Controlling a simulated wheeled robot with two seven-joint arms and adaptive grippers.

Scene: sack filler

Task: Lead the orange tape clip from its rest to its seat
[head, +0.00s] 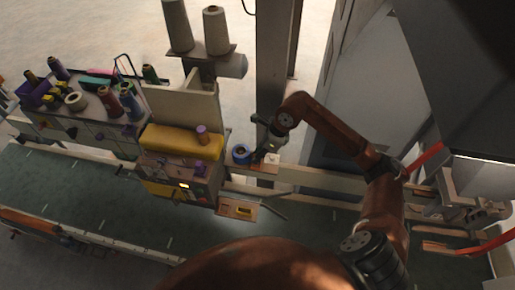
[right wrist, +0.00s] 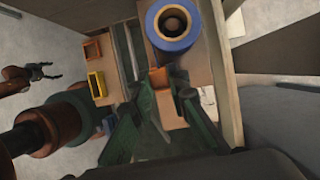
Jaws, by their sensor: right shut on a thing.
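The orange tape clip (right wrist: 158,79) shows in the right wrist view as a small orange block between the fingers of my right gripper (right wrist: 158,88). The gripper is shut on it, just below the blue tape roll in that picture. In the head view my right gripper (head: 266,154) is at the small wooden shelf (head: 258,168), just right of the blue tape roll (head: 241,153); the clip cannot be made out there. Which place is the seat I cannot tell. What looks like my left gripper (right wrist: 45,71) shows small at the left of the wrist view, its jaws unclear.
A lower small shelf (head: 225,205) holds a yellow holder (head: 243,211); it also shows in the wrist view (right wrist: 97,86), beside an orange holder (right wrist: 93,49). A machine with a yellow pad (head: 178,139) stands left of the gripper. A post (head: 275,70) rises behind. Spools crowd the left cart.

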